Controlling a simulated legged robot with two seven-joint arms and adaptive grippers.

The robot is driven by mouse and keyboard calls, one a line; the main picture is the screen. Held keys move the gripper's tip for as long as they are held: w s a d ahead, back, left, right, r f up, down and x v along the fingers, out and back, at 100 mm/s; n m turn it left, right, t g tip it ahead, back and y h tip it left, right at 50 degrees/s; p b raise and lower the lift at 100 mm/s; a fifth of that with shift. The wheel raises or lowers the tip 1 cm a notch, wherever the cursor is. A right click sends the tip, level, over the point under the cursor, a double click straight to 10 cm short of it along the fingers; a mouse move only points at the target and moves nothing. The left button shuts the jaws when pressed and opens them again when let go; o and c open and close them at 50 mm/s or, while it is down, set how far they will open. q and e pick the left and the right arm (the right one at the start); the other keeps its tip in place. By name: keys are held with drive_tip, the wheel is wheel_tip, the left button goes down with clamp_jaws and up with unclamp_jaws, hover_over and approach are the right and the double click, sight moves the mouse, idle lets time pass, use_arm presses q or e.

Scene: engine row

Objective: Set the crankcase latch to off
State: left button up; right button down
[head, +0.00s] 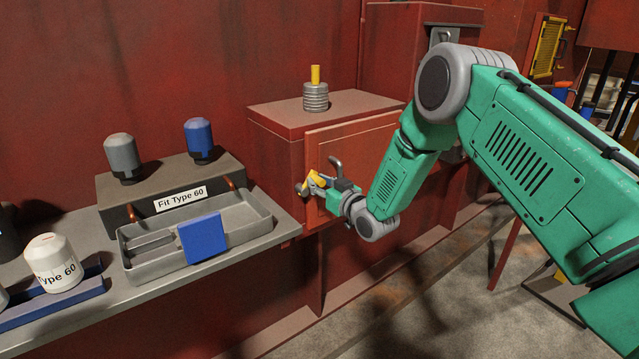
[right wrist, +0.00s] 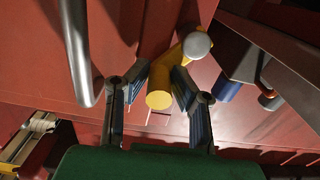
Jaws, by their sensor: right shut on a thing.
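The crankcase is a red box with a door on its front (head: 375,145). The yellow latch (head: 315,179) is at the left edge of that door. In the right wrist view the yellow latch (right wrist: 160,99) lies between my two fingers and slants up to a round grey end. My right gripper (head: 321,184) is shut on the latch; it also shows in the right wrist view (right wrist: 160,76). The grey door handle (head: 335,165) stands just beside the gripper, and shows in the right wrist view (right wrist: 78,50). My left gripper is not in view.
A grey shelf (head: 275,236) at left holds a tray (head: 130,262) with a blue block (head: 202,238), a "Fit Type 60" stand with grey and blue canisters, and a white canister (head: 52,263). A ribbed stack with a yellow pin (head: 316,95) tops the crankcase.

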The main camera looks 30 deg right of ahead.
drive_tip(key=n, duration=0.2)
drive_tip(key=a+r+n, duration=0.1)
drive_tip(key=n, duration=0.1)
drive_tip(key=shift+a+r, duration=0.15)
drive_tip(key=shift+a, duration=0.05)
drive_tip(key=shift+a+n, duration=0.25)
drive_tip(key=shift+n, duration=0.4)
drive_tip(key=shift+a+n, duration=0.25)
drive_tip(key=shift+n, duration=0.4)
drive_tip(key=shift+s+a, duration=0.1)
drive_tip(key=c, duration=1.4)
unclamp_jaws()
drive_tip(key=s, duration=0.8)
drive_tip(key=s+d, duration=0.1)
drive_tip(key=s, duration=0.3)
drive_tip(key=shift+f, duration=0.2)
